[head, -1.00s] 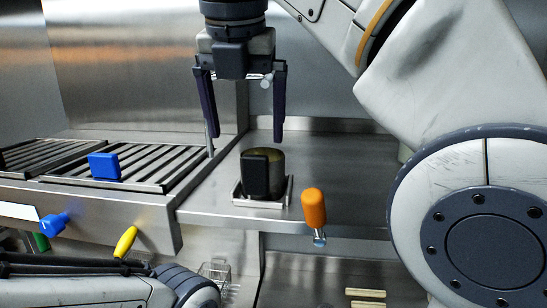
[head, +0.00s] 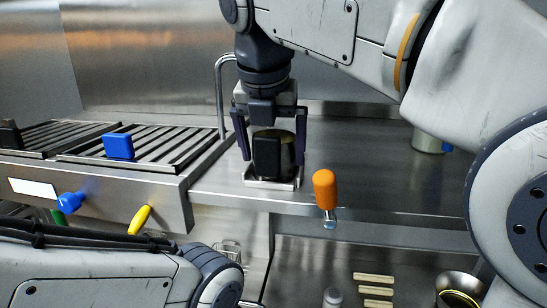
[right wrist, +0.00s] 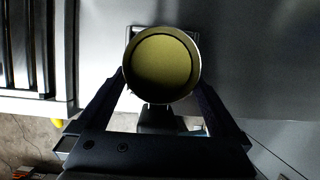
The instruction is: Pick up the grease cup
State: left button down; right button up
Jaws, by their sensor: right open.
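The grease cup (head: 288,152) is a dark metal cup with a black block-like handle (head: 267,157) facing the front. It stands upright on a small square metal holder (head: 262,184) on the steel counter. My right gripper (head: 272,160) points down over it, open, with one finger on either side of the cup. In the right wrist view the round rim and yellowish inside of the cup (right wrist: 162,65) show between the fingers. I cannot tell whether the fingers touch it. My left arm crosses the lower left; its gripper is not in view.
A griddle with dark slats (head: 150,142) and a blue block (head: 118,146) lies to the left. Blue (head: 70,202) and yellow (head: 140,219) handles stick out of its front. An orange-handled tool (head: 325,187) is at the counter's front edge.

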jog(key=shift+f, duration=0.15)
jog(key=c, duration=1.4)
jog(key=shift+o, duration=0.2)
jog(key=shift+w+r, duration=0.1)
jog(key=shift+r, duration=0.1)
jog(key=shift+r, duration=0.6)
notch_tip(320, 180, up, 2)
jog(key=shift+r, duration=0.1)
jog(key=s+d+r+p, duration=0.3)
jog(key=s+r, duration=0.7)
jog(key=s, duration=0.1)
jog(key=shift+s+d+r, duration=0.15)
jog(key=shift+d, duration=0.1)
